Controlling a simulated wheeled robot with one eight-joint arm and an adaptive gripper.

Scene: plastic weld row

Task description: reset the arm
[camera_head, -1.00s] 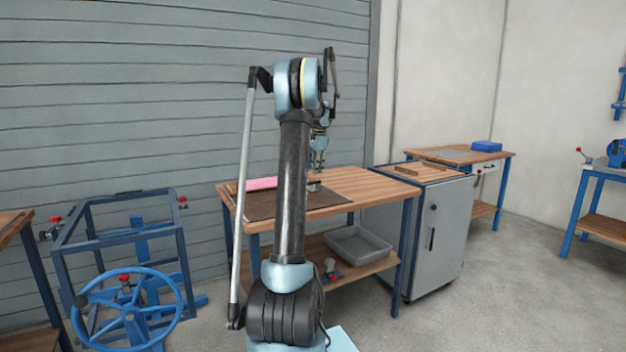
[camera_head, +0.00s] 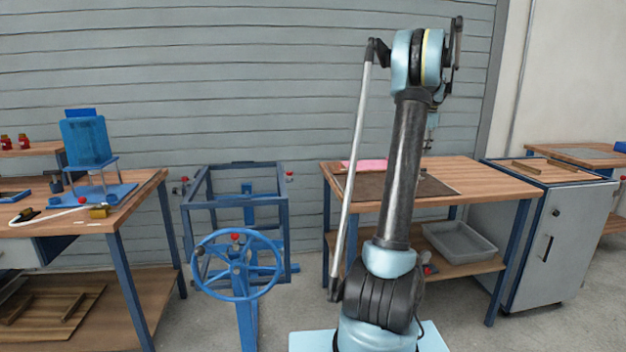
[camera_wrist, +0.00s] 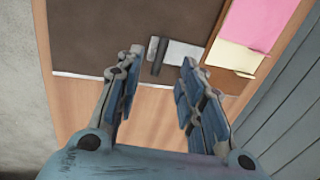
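My arm stands raised in the head view, over the wooden workbench (camera_head: 470,172). My gripper (camera_wrist: 162,62) shows in the wrist view with its two blue-padded fingers apart and nothing between them. It points down over the bench's front edge and the dark mat (camera_wrist: 95,30). In the head view the gripper (camera_head: 431,132) is small and partly hidden behind my arm. A small dark bar and a pale grey plate (camera_wrist: 183,54) lie on the bench beyond the fingertips. I cannot tell their exact height below the fingers.
Pink sheets (camera_wrist: 265,22) lie beside the mat. A grey tray (camera_head: 460,243) sits on the bench's lower shelf. A grey cabinet (camera_head: 560,245) stands right of the bench. A blue frame with a handwheel (camera_head: 238,265) stands left. Another bench (camera_head: 130,205) is further left.

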